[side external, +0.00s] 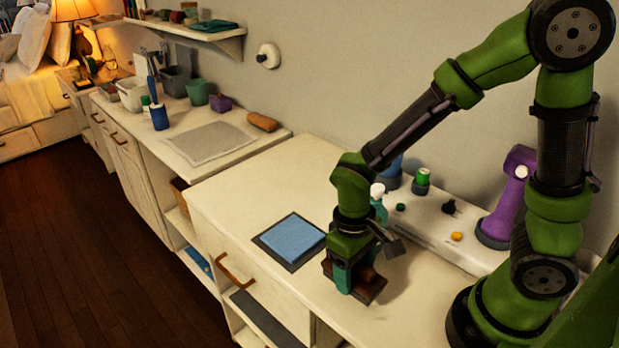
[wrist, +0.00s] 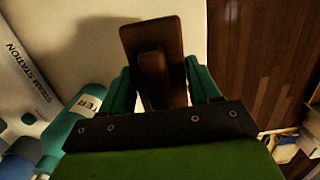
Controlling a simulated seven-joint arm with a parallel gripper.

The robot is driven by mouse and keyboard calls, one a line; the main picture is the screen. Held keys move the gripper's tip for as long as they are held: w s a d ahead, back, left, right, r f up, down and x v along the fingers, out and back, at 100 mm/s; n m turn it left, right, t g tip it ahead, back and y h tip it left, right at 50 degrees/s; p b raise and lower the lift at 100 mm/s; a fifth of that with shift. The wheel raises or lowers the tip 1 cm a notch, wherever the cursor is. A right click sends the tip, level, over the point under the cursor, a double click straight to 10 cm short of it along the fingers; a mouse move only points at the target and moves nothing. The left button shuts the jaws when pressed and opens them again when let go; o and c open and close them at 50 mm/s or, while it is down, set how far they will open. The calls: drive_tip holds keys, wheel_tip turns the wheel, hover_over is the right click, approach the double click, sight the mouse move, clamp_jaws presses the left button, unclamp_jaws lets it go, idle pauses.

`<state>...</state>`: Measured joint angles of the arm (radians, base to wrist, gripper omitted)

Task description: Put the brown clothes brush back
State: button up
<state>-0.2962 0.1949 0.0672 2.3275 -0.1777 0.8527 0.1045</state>
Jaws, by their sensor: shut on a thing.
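The brown clothes brush (side external: 368,285) is in my gripper (side external: 353,280), low over the near part of the white counter in the side external view. I cannot tell whether the brush touches the counter. In the wrist view the brush (wrist: 152,50) is a dark brown block with a raised grip, between the two teal fingers of my gripper (wrist: 160,88). The fingers are shut on the grip. Part of the brush is hidden behind the fingers and the gripper body.
A blue folded cloth on a dark mat (side external: 291,240) lies left of my gripper. A white raised unit (side external: 430,225) with small knobs runs along the wall, with a purple device (side external: 507,195) at its right. The counter's front edge drops to dark floor.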

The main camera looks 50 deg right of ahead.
sight(353, 283)
drive_tip(key=shift+f, duration=1.85)
drive_tip(key=shift+f, duration=0.15)
drive_tip(key=o, duration=1)
drive_tip(key=r, duration=0.4)
drive_tip(key=w+r, duration=0.1)
drive_tip(key=r, duration=0.7)
drive_tip(key=shift+w, duration=0.25)
drive_tip(key=shift+s+d+r+m+t+y, duration=0.4)
drive_tip(key=shift+d+r+m+t, duration=0.25)
drive_tip(key=shift+d+r+t, duration=0.95)
drive_tip(key=shift+s+d+r+m+t+y, duration=0.25)
drive_tip(key=shift+s+d+r+m+t, duration=0.35)
drive_tip(key=shift+r+t, duration=1.15)
drive_tip(key=shift+s+d+r+m+t+y, duration=0.35)
drive_tip(key=shift+d+r+m+t, duration=0.75)
drive_tip(key=shift+r, duration=1.3)
drive_tip(key=shift+d+n, duration=0.15)
drive_tip(key=shift+n, duration=0.2)
